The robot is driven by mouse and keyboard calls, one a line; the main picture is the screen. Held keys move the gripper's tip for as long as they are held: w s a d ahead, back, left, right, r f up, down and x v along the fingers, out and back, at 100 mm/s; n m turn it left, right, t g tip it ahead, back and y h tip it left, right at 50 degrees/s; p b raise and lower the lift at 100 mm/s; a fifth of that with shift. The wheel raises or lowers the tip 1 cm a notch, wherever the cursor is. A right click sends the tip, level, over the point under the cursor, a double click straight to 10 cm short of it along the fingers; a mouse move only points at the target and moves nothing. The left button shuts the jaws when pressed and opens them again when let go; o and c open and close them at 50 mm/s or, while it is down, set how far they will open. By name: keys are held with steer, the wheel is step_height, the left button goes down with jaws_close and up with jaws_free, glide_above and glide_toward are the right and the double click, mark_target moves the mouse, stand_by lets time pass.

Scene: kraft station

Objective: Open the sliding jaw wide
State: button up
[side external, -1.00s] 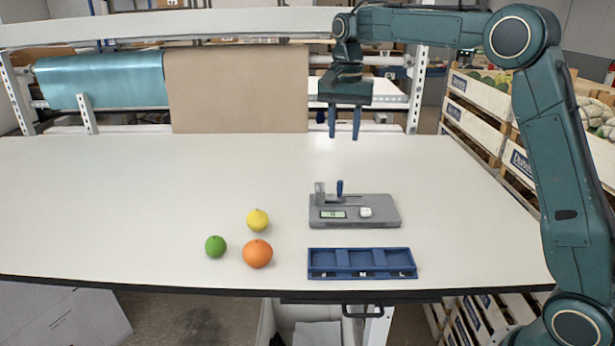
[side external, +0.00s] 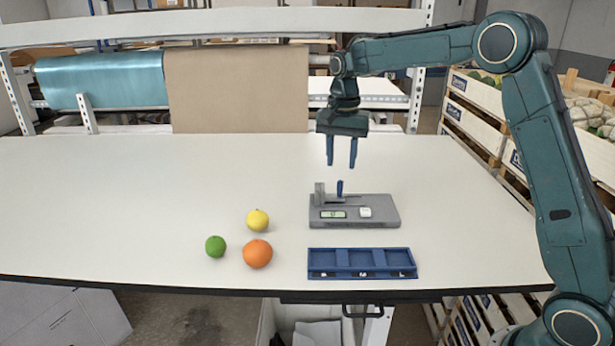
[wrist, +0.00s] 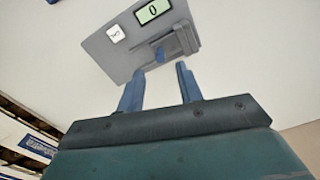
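The grey measuring station (side external: 385,213) lies on the table, with a small display (side external: 333,214) and a white button (side external: 365,212). Its fixed grey jaw (side external: 319,192) stands at the left, and the sliding jaw's blue handle (side external: 340,188) stands close to its right. In the wrist view the station (wrist: 105,50) shows a display (wrist: 153,11) that reads 0, and the blue handle (wrist: 178,43). My gripper (side external: 341,166) points down above the handle, apart from it. Its two blue fingers are spread and empty; they also show in the wrist view (wrist: 160,75).
A blue tray with three compartments (side external: 361,276) lies in front of the station. A yellow lemon (side external: 257,220), a green lime (side external: 215,246) and an orange (side external: 257,253) sit to the left. The left of the table (side external: 120,200) is clear. Crates (side external: 475,115) stand beyond the right edge.

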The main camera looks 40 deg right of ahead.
mark_target(340, 181)
steer(key=shift+f, duration=3.55)
jaws_close()
